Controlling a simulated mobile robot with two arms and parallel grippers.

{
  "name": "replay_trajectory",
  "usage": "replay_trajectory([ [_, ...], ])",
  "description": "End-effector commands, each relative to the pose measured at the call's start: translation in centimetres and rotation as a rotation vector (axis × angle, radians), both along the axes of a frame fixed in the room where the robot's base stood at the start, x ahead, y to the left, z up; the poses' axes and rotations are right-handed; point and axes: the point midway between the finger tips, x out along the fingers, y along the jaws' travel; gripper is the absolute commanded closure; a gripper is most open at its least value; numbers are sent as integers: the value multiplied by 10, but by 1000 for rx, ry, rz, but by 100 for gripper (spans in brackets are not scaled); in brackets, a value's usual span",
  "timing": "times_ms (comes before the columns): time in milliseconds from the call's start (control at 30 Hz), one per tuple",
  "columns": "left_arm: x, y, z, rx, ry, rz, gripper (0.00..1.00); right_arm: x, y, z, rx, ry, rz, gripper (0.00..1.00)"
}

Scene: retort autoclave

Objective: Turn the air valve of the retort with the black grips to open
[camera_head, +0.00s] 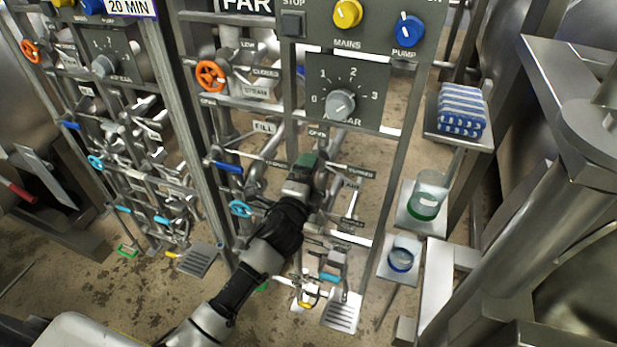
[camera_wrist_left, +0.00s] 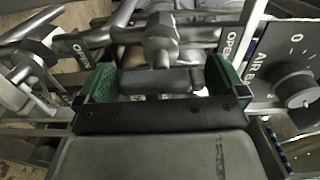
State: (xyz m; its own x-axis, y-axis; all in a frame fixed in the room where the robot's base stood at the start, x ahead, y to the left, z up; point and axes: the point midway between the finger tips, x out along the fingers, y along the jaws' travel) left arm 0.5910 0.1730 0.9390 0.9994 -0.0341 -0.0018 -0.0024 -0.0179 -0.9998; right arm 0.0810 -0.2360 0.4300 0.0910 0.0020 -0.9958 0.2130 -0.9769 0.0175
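My left gripper (camera_head: 303,168) reaches into the pipework of the panel marked FAR, below the dial plate (camera_head: 345,90). In the left wrist view its two green fingers (camera_wrist_left: 160,84) stand wide apart. A grey metal valve part (camera_wrist_left: 162,42) with a crosswise bar lies between them. I cannot tell whether the fingers touch it. An AIR label (camera_head: 350,184) is just right of the gripper. Plates reading OPEN (camera_wrist_left: 232,42) and CLOSED (camera_head: 359,172) are close by. The gripper hides much of the valve, and I cannot make out black grips. My right gripper is not in view.
An orange handwheel (camera_head: 211,75) and a blue lever (camera_head: 228,167) are left of the gripper. A second panel (camera_head: 105,60) stands farther left. Shelves at the right hold striped packs (camera_head: 462,110) and a glass beaker (camera_head: 428,195). Pipes and posts crowd the gripper.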

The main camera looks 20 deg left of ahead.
Motion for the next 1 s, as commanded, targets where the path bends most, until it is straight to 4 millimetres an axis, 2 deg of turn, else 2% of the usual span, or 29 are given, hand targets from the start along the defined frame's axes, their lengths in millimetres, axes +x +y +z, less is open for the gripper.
replay_trajectory([
  [133, -4, 0, 0, 2, -1, 0, 0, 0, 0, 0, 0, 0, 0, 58],
  [233, -15, 1, -1, 2, 0, -1, 0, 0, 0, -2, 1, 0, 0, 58],
  [500, -70, 2, -3, 1, 2, -1, 0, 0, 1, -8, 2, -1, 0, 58],
  [700, -99, 4, -2, 1, 2, 0, 0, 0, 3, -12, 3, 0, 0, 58],
  [1000, -108, 4, 0, 0, 0, 1, 0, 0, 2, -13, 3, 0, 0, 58],
])
